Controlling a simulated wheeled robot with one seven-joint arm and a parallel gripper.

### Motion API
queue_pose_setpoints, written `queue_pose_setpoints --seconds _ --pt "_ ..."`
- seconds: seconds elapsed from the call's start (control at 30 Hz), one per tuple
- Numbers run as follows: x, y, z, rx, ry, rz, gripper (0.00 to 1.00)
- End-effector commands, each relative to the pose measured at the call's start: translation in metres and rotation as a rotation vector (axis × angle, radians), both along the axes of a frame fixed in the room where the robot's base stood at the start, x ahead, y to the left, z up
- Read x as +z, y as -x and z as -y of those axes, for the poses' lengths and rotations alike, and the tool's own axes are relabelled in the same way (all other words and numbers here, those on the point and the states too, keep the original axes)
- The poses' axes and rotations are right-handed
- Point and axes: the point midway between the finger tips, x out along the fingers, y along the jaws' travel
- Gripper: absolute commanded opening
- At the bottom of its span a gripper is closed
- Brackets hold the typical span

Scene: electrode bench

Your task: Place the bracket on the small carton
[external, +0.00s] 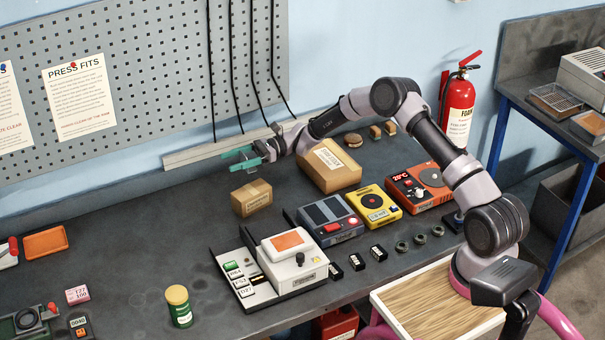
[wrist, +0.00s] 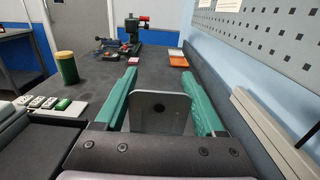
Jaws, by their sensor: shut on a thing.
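My gripper (external: 243,157) has green fingers and is shut on the bracket (wrist: 160,112). In the wrist view the bracket is a grey metal plate with a dark hole, upright between the two fingers (wrist: 161,100). In the external view the bracket shows only faintly between the fingers. The small carton (external: 252,198) is a brown taped box standing on the bench. My gripper is above it in the picture, with a visible gap between them. The small carton does not show in the wrist view.
A larger carton (external: 330,166) stands right of the small one, under my forearm. A blue-grey device (external: 330,219), a yellow device (external: 374,206) and a white device (external: 291,258) stand in front.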

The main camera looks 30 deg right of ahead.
Motion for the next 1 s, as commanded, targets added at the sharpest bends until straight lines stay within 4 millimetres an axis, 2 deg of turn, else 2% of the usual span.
queue_pose_setpoints --seconds 0.03,0.2,0.37,0.6,0.97,1.0 --pt "-0.013 0.001 0.000 0.000 0.000 -0.005 0.07" --pt "-0.040 0.001 0.000 0.000 0.000 -0.003 0.07" --pt "-0.051 0.000 0.000 -0.001 0.000 0.000 0.07" --pt "-0.082 0.000 0.000 -0.001 0.000 -0.001 0.07" --pt "-0.088 0.000 0.000 -0.001 0.000 0.000 0.07" --pt "-0.088 0.000 0.000 -0.001 0.000 0.000 0.75"
